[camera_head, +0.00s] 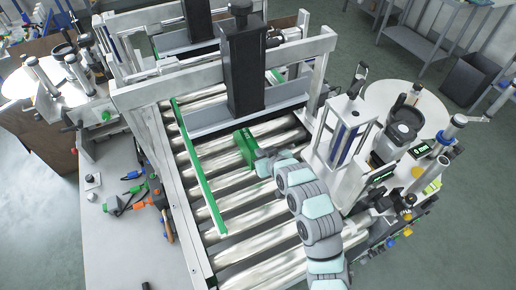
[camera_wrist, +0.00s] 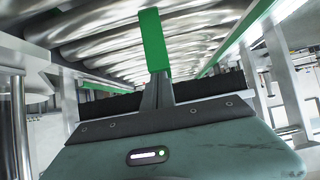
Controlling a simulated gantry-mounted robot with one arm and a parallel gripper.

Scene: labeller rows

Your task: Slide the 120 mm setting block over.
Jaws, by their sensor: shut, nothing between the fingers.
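The green setting block (camera_head: 244,146) stands on the metal rollers below the dark column, near the middle of the head view. Its dark marking is too small to read. My gripper (camera_head: 261,165) is just to its lower right, very close to it. In the wrist view a green upright face, which looks like the block (camera_wrist: 153,42), rises right beyond the shut fingers (camera_wrist: 157,90). Nothing shows between the fingers. I cannot tell whether the fingertips touch the block. The block's lower part is hidden behind the fingers in the wrist view.
A long green guide rail (camera_head: 196,165) runs along the left side of the roller conveyor (camera_head: 250,215). The dark column (camera_head: 243,65) and grey crossbeam stand above and behind the block. Labeller machinery (camera_head: 345,135) crowds the right side. Rollers between block and rail are bare.

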